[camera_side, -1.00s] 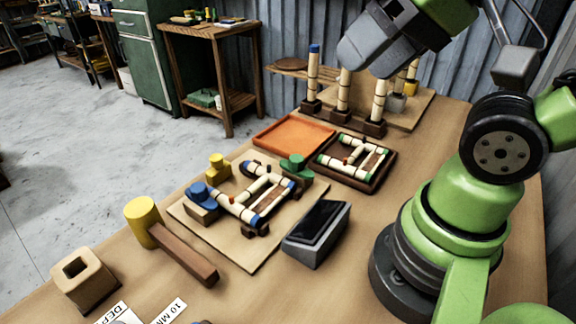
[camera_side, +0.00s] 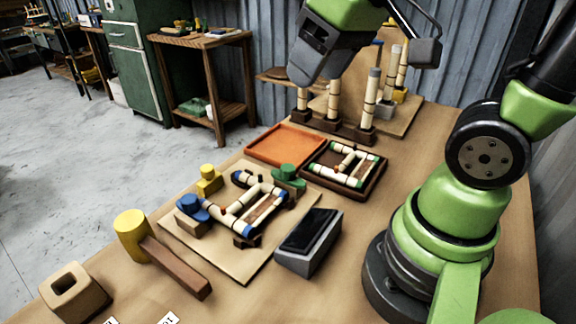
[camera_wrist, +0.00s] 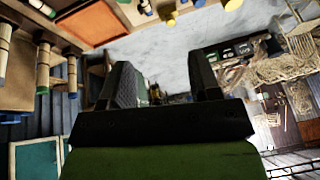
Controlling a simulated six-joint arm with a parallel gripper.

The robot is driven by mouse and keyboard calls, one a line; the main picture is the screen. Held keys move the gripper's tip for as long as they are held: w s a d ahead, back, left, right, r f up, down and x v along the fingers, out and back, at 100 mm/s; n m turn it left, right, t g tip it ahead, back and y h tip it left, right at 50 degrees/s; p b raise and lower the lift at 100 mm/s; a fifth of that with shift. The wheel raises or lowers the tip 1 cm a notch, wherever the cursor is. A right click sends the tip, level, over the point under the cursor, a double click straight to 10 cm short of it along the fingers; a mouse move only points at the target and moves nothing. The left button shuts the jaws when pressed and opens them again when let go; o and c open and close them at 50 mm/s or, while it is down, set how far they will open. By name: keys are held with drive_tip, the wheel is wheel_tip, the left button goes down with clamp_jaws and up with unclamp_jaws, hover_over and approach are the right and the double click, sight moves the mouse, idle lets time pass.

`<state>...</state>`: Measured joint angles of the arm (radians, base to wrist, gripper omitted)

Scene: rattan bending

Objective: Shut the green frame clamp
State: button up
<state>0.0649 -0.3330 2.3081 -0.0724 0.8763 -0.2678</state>
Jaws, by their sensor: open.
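The green frame clamp (camera_side: 288,176) stands at the back right corner of a light board (camera_side: 245,272), beside a rattan frame (camera_side: 232,219) with blue-marked ends. I cannot tell whether its jaw touches the frame. A blue clamp (camera_side: 192,206) stands at the board's left and a yellow clamp (camera_side: 208,179) at its back left. My gripper (camera_side: 308,72) is high above the bench, behind and well clear of the green clamp. The wrist view shows its two dark fingers (camera_wrist: 160,82) apart with nothing between them; no clamp can be made out there.
An orange tray (camera_side: 262,151) and a dark tray (camera_side: 310,171) holding a green-marked frame lie behind the board. Upright rattan posts (camera_side: 371,98) stand further back. A dark-screened device (camera_side: 308,240) is right of the board; a yellow-headed mallet (camera_side: 133,236) and wooden block (camera_side: 72,291) are left.

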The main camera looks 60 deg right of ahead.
drive_tip(key=w+d+f+n+g, duration=0.3)
drive_tip(key=w+d+f, duration=0.1)
drive_tip(key=w+f, duration=0.25)
drive_tip(key=n+g+h, duration=0.1)
drive_tip(key=n+g, duration=0.1)
drive_tip(key=n, duration=0.1)
approach(288, 167)
wheel_tip(288, 167, down, 10)
drive_tip(key=shift+r, duration=0.15)
drive_tip(key=shift+c, duration=0.5)
drive_tip(key=c, duration=0.8)
